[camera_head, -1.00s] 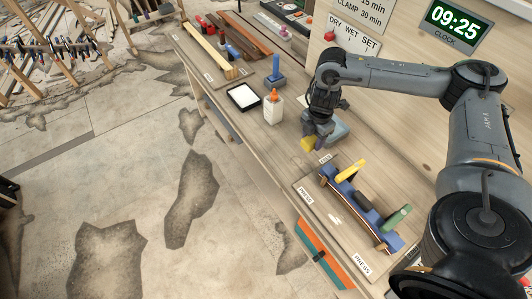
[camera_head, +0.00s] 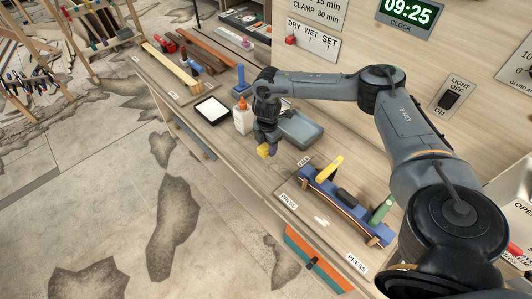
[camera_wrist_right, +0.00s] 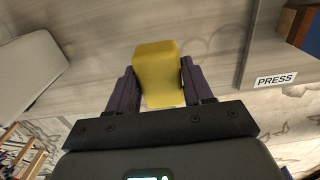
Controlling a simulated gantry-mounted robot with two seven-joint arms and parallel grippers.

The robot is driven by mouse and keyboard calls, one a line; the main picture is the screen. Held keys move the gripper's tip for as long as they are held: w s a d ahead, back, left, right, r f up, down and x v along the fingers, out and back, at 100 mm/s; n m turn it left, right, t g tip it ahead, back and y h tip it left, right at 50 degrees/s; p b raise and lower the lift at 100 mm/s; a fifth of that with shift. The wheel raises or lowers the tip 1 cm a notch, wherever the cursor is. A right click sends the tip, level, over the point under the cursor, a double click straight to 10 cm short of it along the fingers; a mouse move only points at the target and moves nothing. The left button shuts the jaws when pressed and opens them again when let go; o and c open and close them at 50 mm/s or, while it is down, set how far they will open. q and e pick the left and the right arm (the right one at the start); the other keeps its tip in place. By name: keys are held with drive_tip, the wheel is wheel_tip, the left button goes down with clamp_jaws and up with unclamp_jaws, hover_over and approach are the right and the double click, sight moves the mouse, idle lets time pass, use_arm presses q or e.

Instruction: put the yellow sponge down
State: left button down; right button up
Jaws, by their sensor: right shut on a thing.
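The yellow sponge (camera_head: 263,151) is held between the fingers of my right gripper (camera_head: 267,142), which points down over the bench near its front edge. In the right wrist view the sponge (camera_wrist_right: 158,72) sits between the two dark fingers of the gripper (camera_wrist_right: 160,88), with bare bench behind it. Whether the sponge touches the bench I cannot tell. A grey-blue tray (camera_head: 302,129) lies just right of the gripper in the head view. My left gripper is not in view.
The press board with a blue form (camera_head: 345,205) and coloured clamps stands to the right. A white glue bottle (camera_head: 242,117) and a white pad in a black frame (camera_head: 211,110) are to the left. Wooden strips (camera_head: 175,65) lie farther back. Bare bench shows around the gripper.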

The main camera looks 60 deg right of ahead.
sight(266, 151)
drive_tip(key=shift+w+f, duration=0.3)
wheel_tip(266, 151, down, 3)
drive_tip(key=shift+b, duration=0.3)
drive_tip(key=shift+f, duration=0.4)
drive_tip(key=shift+f, duration=0.1)
drive_tip(key=o, duration=0.9)
drive_tip(key=shift+o, duration=0.2)
